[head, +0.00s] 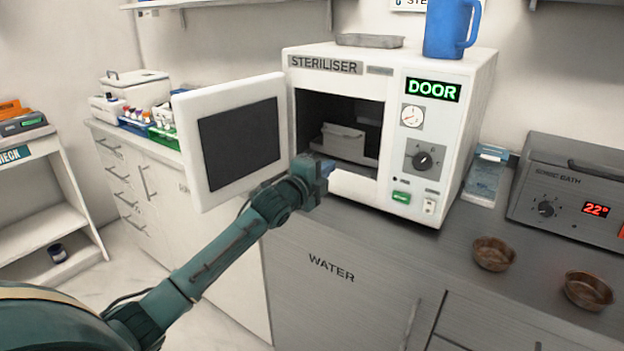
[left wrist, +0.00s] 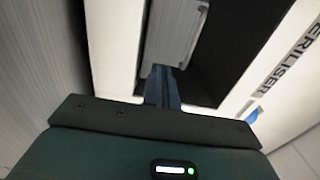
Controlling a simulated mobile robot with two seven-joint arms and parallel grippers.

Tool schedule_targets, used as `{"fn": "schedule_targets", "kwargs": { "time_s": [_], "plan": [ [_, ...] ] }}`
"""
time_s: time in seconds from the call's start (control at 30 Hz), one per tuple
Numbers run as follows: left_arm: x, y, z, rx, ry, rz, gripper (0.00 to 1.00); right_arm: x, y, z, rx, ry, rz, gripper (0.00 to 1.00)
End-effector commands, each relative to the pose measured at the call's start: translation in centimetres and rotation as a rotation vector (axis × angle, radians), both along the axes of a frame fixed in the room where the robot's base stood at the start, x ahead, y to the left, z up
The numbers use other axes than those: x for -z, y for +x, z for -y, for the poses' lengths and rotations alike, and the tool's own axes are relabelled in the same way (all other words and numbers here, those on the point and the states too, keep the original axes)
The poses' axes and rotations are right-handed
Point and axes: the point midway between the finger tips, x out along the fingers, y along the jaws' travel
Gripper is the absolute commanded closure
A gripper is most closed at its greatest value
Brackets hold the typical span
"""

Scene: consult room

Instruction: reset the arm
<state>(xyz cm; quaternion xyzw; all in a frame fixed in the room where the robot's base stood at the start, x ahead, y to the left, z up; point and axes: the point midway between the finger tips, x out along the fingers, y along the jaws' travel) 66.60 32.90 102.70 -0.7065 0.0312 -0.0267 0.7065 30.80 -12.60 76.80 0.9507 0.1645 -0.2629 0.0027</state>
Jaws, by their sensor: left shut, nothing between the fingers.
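My left arm reaches in from the left in the head view. Its gripper (head: 326,168) is in front of the steriliser's lower opening edge, shut and empty. In the left wrist view the closed fingers (left wrist: 162,88) point toward the dark chamber. The white steriliser (head: 450,150) stands on the counter with its door (head: 185,140) swung open to the left. A pale box-like item (head: 343,138) sits inside the chamber. It also shows in the left wrist view (left wrist: 175,35). The display reads DOOR in green. My right gripper is not in view.
A blue jug (head: 447,28) and a grey tray (head: 369,41) sit on top of the steriliser. Two brown bowls (head: 493,254) (head: 588,291) and a sonic bath (head: 570,195) are on the counter at right. A tube rack (head: 134,124) stands on the left counter.

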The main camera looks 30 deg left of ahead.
Motion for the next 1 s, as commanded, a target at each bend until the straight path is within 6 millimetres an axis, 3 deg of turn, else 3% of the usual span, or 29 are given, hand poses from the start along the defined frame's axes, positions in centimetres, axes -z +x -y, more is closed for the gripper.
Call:
{"fn": "schedule_targets", "kwargs": {
  "time_s": [0.23, 0.53, 0.63, 0.77, 0.87, 1.0],
  "plan": [
    [0.1, -3.7, -0.3, 0.0, 0.0, -0.002, 1.0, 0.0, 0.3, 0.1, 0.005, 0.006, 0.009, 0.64],
    [0.0, -4.7, -0.4, -0.001, -0.001, -0.001, 1.0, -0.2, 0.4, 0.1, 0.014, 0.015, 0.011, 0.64],
    [1.1, -5.1, 0.2, 0.007, -0.03, -0.023, 1.0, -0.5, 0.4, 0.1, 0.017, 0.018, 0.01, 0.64],
    [5.5, -7.3, 2.9, 0.032, -0.175, -0.115, 1.0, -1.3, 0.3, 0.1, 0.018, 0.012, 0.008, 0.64],
    [10.7, -11.0, 6.2, 0.041, -0.371, -0.236, 1.0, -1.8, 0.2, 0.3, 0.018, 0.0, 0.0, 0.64],
    [17.0, -18.2, 10.9, 0.002, -0.702, -0.423, 1.0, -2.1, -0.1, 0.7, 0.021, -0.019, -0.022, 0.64]
  ]
}}
